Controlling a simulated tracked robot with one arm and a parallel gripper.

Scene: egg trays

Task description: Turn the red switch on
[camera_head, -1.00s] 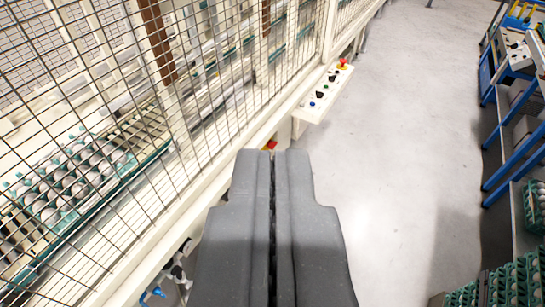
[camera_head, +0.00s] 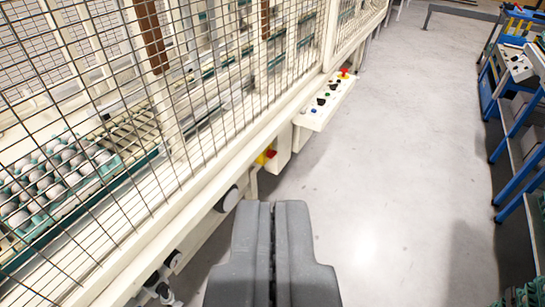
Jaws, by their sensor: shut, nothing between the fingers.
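My gripper (camera_head: 273,207) is shut and empty at the bottom middle of the view, over the pale floor. A red and yellow switch (camera_head: 266,155) sits low on the machine's side, up and slightly left of my fingertips and apart from them. It is small, and I cannot tell its setting. Farther along, a control panel (camera_head: 318,114) juts out with dark and coloured knobs and a red button (camera_head: 344,72) on a yellow base at its far end.
A wire mesh fence (camera_head: 100,120) and cream machine frame run along the left, with white eggs in a green tray (camera_head: 112,163) behind. A blue-framed shelf (camera_head: 517,178) stands at the right. The floor (camera_head: 400,170) between is clear.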

